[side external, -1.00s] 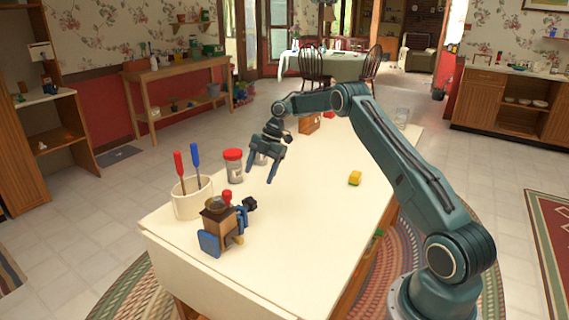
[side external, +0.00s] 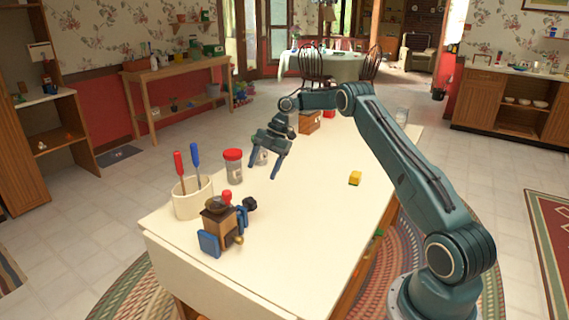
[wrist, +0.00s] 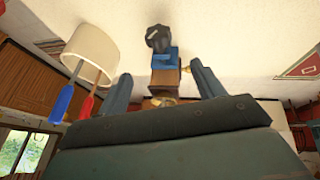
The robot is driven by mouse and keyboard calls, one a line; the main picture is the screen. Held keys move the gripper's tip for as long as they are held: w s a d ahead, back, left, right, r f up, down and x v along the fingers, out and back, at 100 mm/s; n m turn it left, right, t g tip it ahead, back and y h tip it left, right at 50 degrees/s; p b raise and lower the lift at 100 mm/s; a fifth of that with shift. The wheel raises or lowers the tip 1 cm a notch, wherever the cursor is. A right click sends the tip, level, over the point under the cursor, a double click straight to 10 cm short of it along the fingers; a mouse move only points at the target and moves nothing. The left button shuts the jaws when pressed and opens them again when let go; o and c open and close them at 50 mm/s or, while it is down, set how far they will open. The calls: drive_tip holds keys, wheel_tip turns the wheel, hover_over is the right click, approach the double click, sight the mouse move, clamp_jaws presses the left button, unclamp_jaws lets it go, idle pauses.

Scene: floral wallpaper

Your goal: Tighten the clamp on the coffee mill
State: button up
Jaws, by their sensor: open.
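The coffee mill (side external: 214,228), a brown wooden box with a metal hopper and red knob, stands near the table's front left corner. A blue clamp (side external: 242,217) with a black knob (side external: 250,204) is on its right side. In the wrist view the black knob (wrist: 158,38) and blue clamp (wrist: 165,58) lie between and beyond my fingers, with part of the brown mill (wrist: 166,80) behind. My gripper (side external: 265,173) is open and empty, above the table behind and right of the mill, apart from the knob. The rest of the mill is hidden in the wrist view.
A white crock (side external: 193,198) with a red and a blue screwdriver stands behind the mill. A yellow block (side external: 355,178) lies at right. The table's middle is clear.

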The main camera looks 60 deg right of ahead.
drive_tip(key=s+a+f+n+t+y, duration=0.2)
drive_tip(key=s+f+n+t+y, duration=0.15)
drive_tip(key=f, duration=0.25)
drive_tip(key=m+t+h, duration=0.1)
drive_tip(key=t+h, duration=0.2)
drive_tip(key=t, duration=0.4)
approach(257, 203)
drive_tip(key=shift+v, duration=0.75)
drive_tip(key=shift+d+f, duration=0.1)
drive_tip(key=shift+f, duration=0.05)
drive_tip(key=x, duration=1.3)
drive_tip(key=shift+w+a, duration=0.2)
drive_tip(key=shift+w, duration=0.2)
drive_tip(key=c, duration=1)
